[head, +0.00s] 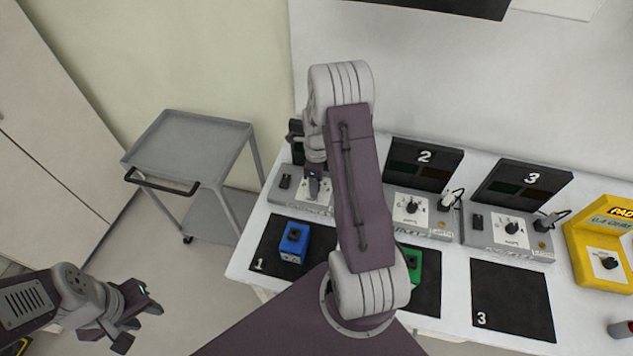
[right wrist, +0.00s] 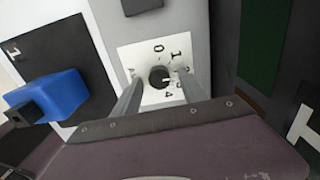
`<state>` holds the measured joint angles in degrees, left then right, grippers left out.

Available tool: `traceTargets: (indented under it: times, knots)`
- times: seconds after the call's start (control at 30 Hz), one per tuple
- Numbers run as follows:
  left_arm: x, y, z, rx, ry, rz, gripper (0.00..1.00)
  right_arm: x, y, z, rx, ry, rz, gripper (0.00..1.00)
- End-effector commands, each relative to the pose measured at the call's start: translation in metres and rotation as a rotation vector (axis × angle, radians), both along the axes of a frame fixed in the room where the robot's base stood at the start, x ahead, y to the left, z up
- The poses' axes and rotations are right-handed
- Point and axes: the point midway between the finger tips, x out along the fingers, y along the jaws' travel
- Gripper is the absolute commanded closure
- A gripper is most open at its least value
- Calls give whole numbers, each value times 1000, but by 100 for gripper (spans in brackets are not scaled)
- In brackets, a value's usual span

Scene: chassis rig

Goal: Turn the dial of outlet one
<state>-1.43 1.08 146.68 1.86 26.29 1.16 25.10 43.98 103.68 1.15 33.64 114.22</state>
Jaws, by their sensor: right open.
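Outlet one is the leftmost grey box (head: 277,194) on the white table, partly covered by my right arm. Its white dial plate with printed numbers shows in the right wrist view, with a round black dial (right wrist: 159,77) in the middle. My right gripper (right wrist: 157,85) is open, its two fingers on either side of the dial; I cannot tell whether they touch it. In the head view my right gripper (head: 314,186) points down over the plate and hides the dial. My left gripper (head: 137,323) is open and empty, away from the table at lower left.
A blue block (head: 294,242) stands on black mat 1, and a green block (head: 414,265) on the mat beside it, partly behind my arm. Outlets two (head: 412,206) and three (head: 510,232) stand to the right, then a yellow device (head: 603,240). A grey cart (head: 190,140) stands left.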

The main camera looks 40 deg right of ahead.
Motion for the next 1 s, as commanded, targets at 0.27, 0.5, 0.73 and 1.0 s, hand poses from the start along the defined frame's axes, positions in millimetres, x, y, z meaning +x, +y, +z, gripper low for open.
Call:
traceTargets:
  times: [0.27,0.5,0.73,1.0]
  knots:
    - [0,0,0,0,0,0,64,0,0,0,0,0,0,91]
    - [0,0,0,0,0,0,64,0,0,0,0,1,7,100]
    - [0,0,3,0,0,0,64,0,0,1,-1,2,85,100]
    - [0,0,8,0,0,0,64,0,-1,2,-1,3,304,100]
